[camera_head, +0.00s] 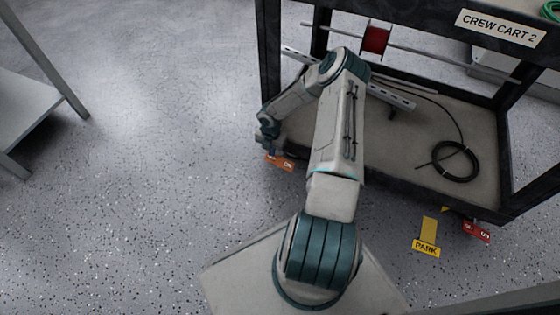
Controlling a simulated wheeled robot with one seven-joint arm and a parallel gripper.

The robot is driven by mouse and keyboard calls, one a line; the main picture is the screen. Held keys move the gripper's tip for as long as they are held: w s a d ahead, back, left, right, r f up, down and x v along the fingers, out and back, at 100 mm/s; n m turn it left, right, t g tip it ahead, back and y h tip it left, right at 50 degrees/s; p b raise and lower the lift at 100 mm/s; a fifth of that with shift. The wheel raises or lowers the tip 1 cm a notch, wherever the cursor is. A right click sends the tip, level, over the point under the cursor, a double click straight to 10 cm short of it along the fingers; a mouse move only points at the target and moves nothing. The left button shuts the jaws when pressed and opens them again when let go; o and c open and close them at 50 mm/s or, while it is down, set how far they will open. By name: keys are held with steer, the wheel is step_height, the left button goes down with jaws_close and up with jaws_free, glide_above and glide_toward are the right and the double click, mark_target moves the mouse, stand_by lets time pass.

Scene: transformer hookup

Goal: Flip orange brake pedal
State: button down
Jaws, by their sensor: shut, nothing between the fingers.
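The orange brake pedal (280,162) sticks out low at the left front corner of the cart, just above the floor. White lettering shows on it, but part of it is hidden behind my gripper. My gripper (270,148) is shut and empty, pointing down right at the pedal. I cannot tell whether the fingertips touch it. My arm reaches from the bottom middle up over the cart's lower shelf and bends down to the left.
The dark-framed crew cart (500,28) holds a red spool (375,38) on a rod and a black cable coil (455,161) on its lower shelf. A red pedal (478,231) and a yellow PARK marker (426,240) are at right.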

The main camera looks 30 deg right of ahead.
steer(key=shift+f+b, duration=0.85)
steer(key=shift+f, duration=0.4)
stand_by(0.3)
steer(key=shift+r+p, duration=2.6)
steer(key=shift+r, duration=1.05)
steer(key=shift+f, duration=0.1)
